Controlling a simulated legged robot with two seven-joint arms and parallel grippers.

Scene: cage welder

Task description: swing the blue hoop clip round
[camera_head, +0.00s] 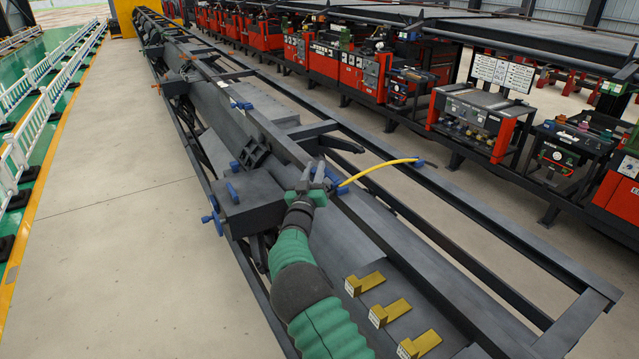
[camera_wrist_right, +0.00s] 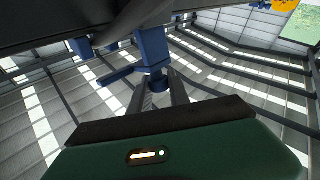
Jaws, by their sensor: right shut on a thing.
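The blue hoop clip (camera_head: 335,185) is on the dark steel beam of the cage welder, at the near end of a curved yellow rod (camera_head: 378,171). My right gripper (camera_head: 319,172) reaches up to it from below in the head view and is shut on it. In the right wrist view the blue clip (camera_wrist_right: 153,48) stands just beyond the two fingers, its arm pointing left; the fingers of the right gripper (camera_wrist_right: 163,88) meet its lower part. The exact contact is partly hidden by the fingers. My left gripper is not in view.
Other blue clamps (camera_head: 232,191) sit on a dark block left of my gripper. Several yellow brackets (camera_head: 390,312) lie on the beam at the near right. A long dark rail (camera_head: 470,240) runs on the right. Red machine cabinets (camera_head: 360,65) line the back. Clear floor (camera_head: 110,180) lies left.

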